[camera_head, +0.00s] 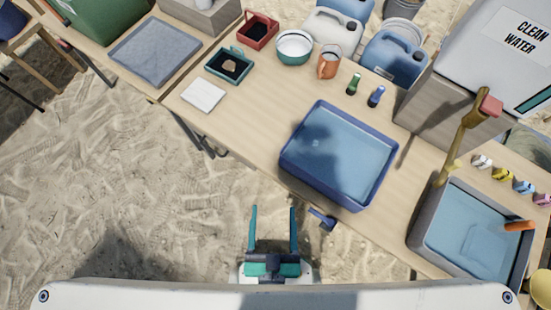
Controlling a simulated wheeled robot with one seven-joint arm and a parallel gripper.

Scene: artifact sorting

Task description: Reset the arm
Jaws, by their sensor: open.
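My gripper (272,232) is at the bottom centre of the head view, with two teal fingers pointing up the picture. The fingers are wide apart and nothing is between them. It is over the sandy floor, just short of the table's front edge, apart from the table and everything on it. The rest of my arm is mostly out of view behind the white part of my body along the bottom edge.
A blue basin of water (292,165) stands on the wooden table (237,112) ahead, with a dark blue handle (322,219) below its corner. A grey basin (420,228) is at right. Small trays (214,73), a bowl (294,58) and jugs (397,66) stand farther back.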

